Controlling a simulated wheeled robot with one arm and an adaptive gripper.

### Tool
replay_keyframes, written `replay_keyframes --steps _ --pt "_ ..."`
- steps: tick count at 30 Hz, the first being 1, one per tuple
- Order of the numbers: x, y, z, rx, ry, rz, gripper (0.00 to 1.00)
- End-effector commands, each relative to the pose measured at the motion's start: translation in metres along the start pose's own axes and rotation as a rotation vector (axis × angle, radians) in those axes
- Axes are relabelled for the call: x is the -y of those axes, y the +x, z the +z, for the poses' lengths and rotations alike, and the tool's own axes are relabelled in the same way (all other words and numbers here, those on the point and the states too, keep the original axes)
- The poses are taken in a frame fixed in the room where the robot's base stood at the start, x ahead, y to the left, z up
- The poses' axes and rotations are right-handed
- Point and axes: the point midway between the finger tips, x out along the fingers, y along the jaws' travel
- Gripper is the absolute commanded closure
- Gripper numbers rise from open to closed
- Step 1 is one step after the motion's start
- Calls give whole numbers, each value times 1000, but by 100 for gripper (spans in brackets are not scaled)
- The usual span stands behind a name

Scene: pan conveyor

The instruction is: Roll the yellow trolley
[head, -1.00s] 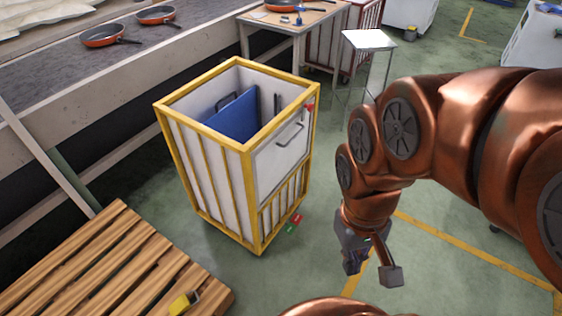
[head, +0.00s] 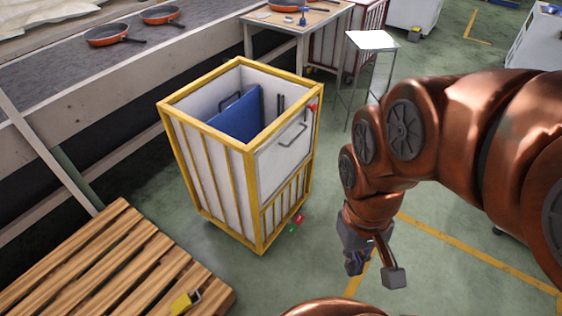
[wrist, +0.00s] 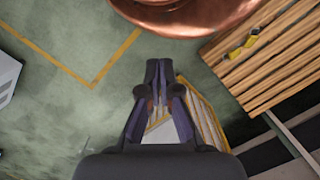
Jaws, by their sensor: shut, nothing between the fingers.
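The yellow trolley (head: 249,147) is an upright white-panelled bin with a yellow frame, left of centre in the head view. A blue panel (head: 238,119) stands inside it, and a grey handle (head: 293,134) is on its right-hand face. My gripper (head: 356,264) hangs to the right of the trolley, apart from it, pointing down. In the wrist view my gripper (wrist: 159,72) has its fingertips together with nothing between them. Part of the trolley (wrist: 203,115) shows behind the fingers there. The trolley's wheels are hidden.
A wooden pallet (head: 113,262) lies at lower left with a yellow padlock-like object (head: 184,301) on it. The conveyor (head: 75,90) with orange pans runs behind the trolley. A table (head: 298,22) and a small stand (head: 371,41) are beyond.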

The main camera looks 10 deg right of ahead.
Motion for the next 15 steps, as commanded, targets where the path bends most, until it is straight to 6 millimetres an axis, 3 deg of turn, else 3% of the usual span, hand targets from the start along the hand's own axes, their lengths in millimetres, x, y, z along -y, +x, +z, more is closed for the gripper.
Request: replay_keyframes --steps 5,9,15 --pt "12 8 -13 -3 -12 -45 79" --pt "47 20 -48 -23 -39 -170 65" --pt "101 26 -113 -63 -63 -413 65"
